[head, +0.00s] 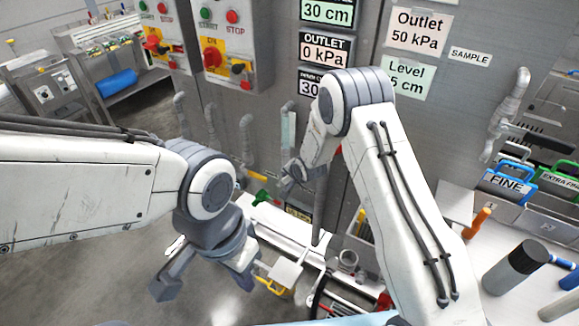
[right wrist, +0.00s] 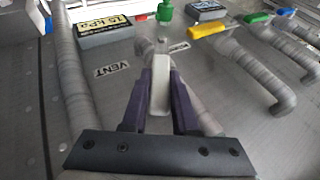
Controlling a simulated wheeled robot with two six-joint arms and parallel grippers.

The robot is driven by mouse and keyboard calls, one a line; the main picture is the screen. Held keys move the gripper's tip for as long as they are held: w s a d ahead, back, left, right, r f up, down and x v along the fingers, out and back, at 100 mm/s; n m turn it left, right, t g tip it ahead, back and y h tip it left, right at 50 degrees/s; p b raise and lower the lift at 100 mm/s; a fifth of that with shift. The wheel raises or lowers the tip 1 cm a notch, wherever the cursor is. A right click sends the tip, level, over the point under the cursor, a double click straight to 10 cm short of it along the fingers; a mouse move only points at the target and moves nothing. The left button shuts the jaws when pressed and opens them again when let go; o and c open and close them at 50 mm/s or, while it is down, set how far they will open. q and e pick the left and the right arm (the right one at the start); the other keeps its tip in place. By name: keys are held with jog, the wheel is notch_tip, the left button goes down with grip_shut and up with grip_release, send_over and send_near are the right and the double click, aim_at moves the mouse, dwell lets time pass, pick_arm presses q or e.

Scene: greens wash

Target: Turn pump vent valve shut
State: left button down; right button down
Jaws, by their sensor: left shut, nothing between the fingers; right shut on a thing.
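The vent valve's pale grey lever (right wrist: 159,88) shows in the right wrist view, pointing lengthwise between the fingers. A VENT label (right wrist: 112,68) is on the metal panel just left of it. My right gripper (right wrist: 159,100) is shut on this lever, with a dark finger on each side. In the head view my right gripper (head: 291,174) is at the panel's lower part, and the lever cannot be made out there. My left gripper (head: 207,270) is shut and empty, low over the floor at the left, apart from the panel.
Grey pipes (right wrist: 75,90) flank the lever. Switch boxes (head: 228,50) are higher on the panel. A white counter (head: 520,270) with bottles and tools is at the right.

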jog(key=shift+s+d+f+t+y, duration=0.15)
jog(key=shift+s+d+t+y, duration=0.15)
jog(key=shift+d, duration=0.15)
dwell(0.6)
jog(key=c, duration=0.7)
grip_release()
jog(key=shift+c, duration=0.2)
jog(key=shift+o, duration=0.3)
jog(key=b+v, duration=0.1)
jog(key=v, duration=0.9)
jog(key=shift+r, duration=0.2)
